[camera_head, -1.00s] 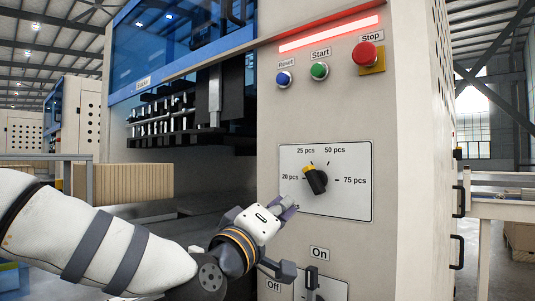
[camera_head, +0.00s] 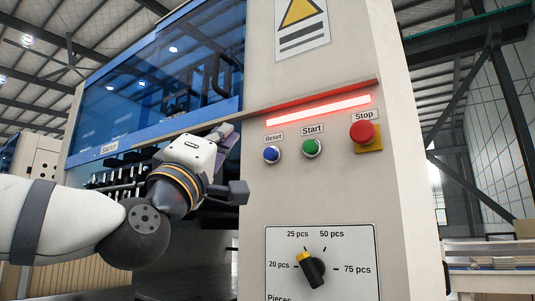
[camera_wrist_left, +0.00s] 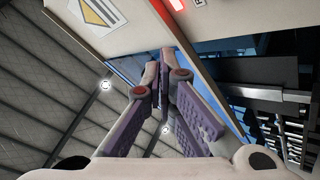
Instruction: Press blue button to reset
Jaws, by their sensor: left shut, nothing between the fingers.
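The blue button (camera_head: 271,154) sits on the cream machine panel under a "Reset" label, left of the green Start button (camera_head: 312,147). My left gripper (camera_head: 232,160) is left of the blue button in the head view, apart from it, in front of the machine's left part. It is shut and empty. In the left wrist view the fingers (camera_wrist_left: 162,75) reach up toward the machine, and the blue button does not show there. My right gripper is not in view.
A red Stop button (camera_head: 363,132) on a yellow base is at the panel's right. A glowing red light strip (camera_head: 319,110) runs above the buttons. A piece-count dial (camera_head: 311,268) is below. A blue-tinted cover (camera_head: 155,85) is at the left.

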